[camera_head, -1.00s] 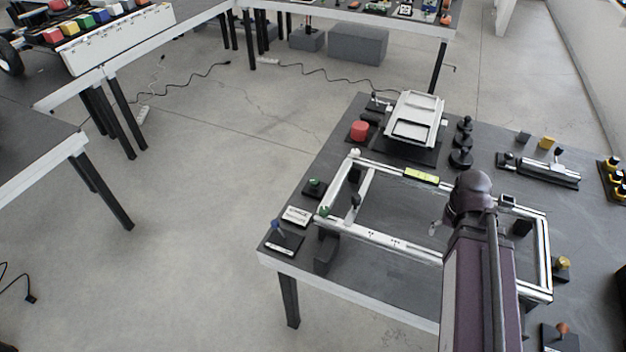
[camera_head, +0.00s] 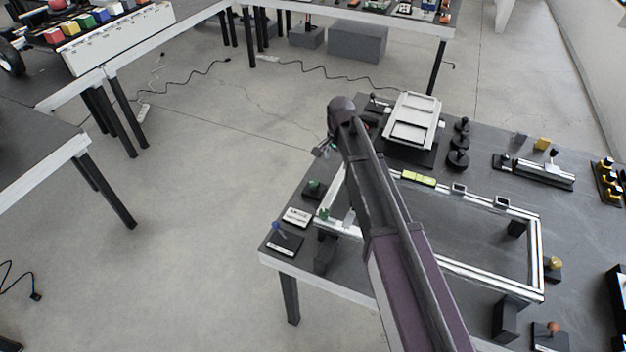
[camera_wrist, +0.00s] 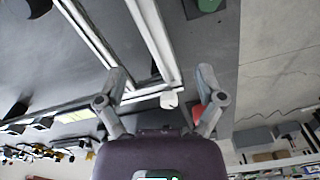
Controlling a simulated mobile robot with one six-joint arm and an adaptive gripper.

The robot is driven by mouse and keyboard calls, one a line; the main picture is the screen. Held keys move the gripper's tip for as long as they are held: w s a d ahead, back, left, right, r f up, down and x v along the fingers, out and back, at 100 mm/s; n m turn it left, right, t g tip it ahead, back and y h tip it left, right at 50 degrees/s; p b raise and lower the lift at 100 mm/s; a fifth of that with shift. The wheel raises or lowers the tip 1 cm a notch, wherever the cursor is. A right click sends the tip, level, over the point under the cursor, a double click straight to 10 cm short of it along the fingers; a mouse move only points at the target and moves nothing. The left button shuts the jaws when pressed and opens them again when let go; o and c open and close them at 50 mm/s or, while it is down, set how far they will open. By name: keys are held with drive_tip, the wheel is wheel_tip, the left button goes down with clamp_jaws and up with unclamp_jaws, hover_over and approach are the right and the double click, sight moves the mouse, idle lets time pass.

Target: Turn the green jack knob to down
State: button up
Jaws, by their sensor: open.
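Two green knobs show in the head view, and I cannot tell which is the jack knob. One green knob (camera_head: 314,184) stands on a small black block at the table's left edge. The other green knob (camera_head: 323,213) sits by the near left corner of the aluminium frame (camera_head: 470,273). In the wrist view, a green piece (camera_wrist: 208,3) on a dark base is cut off by the top edge. My gripper (camera_head: 323,150) is open and empty, above the far left corner of the frame; its spread fingers (camera_wrist: 162,78) also show in the wrist view.
A white knob (camera_wrist: 169,100) on the frame corner appears between my fingers in the wrist view. A red cylinder (camera_wrist: 208,115) lies beyond. Open floor lies left.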

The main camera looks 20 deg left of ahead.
hover_over(314, 182)
drive_tip(key=shift+s+r+m, duration=0.1)
drive_tip(key=shift+r+m, duration=0.25)
drive_tip(key=shift+m, duration=0.05)
drive_tip(key=shift+f, duration=0.2)
wheel_tip(314, 182, down, 14)
drive_tip(key=b, duration=1.3)
drive_tip(key=shift+r, duration=0.25)
drive_tip(key=c, duration=1.1)
